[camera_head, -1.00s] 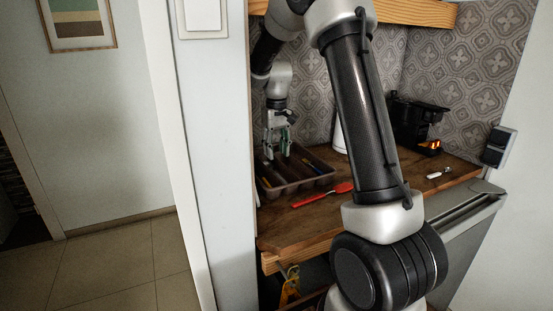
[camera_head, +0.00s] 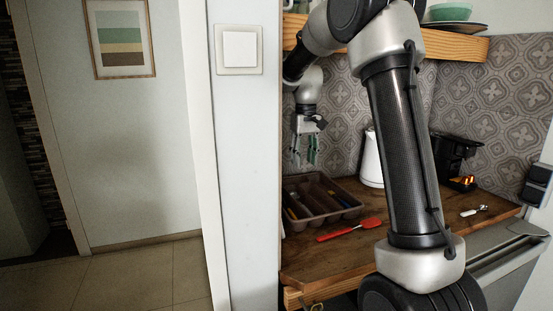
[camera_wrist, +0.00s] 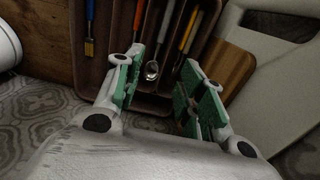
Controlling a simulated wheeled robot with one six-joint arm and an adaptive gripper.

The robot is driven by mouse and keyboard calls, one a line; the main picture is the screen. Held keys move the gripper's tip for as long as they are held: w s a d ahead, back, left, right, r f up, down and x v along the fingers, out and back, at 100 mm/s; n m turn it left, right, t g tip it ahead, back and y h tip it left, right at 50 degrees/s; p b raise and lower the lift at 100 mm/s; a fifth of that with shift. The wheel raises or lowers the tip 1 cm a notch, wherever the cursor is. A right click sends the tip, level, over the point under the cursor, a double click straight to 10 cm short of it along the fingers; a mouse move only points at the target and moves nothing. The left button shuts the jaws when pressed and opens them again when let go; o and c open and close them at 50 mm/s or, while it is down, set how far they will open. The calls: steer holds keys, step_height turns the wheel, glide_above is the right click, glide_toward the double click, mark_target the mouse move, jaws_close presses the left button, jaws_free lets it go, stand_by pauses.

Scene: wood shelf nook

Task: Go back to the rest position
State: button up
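My gripper (camera_head: 305,158) hangs above the brown cutlery tray (camera_head: 345,214) in the head view, its fingers pointing down. In the wrist view my gripper (camera_wrist: 155,95) shows green finger pads set apart with nothing held between them. The tray (camera_wrist: 88,72) lies beyond the fingers in that view. A spoon (camera_wrist: 152,70) and several utensils with blue, red, orange and yellow colours lie in its compartments.
A red spatula (camera_head: 350,229) and a small white-handled utensil (camera_head: 470,212) lie on the wooden counter (camera_head: 325,260). A white kettle (camera_head: 371,160) and a black appliance (camera_head: 452,155) stand behind. A wooden shelf (camera_head: 462,46) runs above.

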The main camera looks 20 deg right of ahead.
steer(key=s+r+t, duration=0.2)
steer(key=s, duration=1.4)
steer(key=s+a+r+t, duration=0.1)
steer(key=s+t, duration=0.1)
steer(key=s, duration=1.4)
steer(key=shift+s+r, duration=0.35)
steer(key=shift+a, duration=0.1)
steer(key=shift+c, duration=0.4)
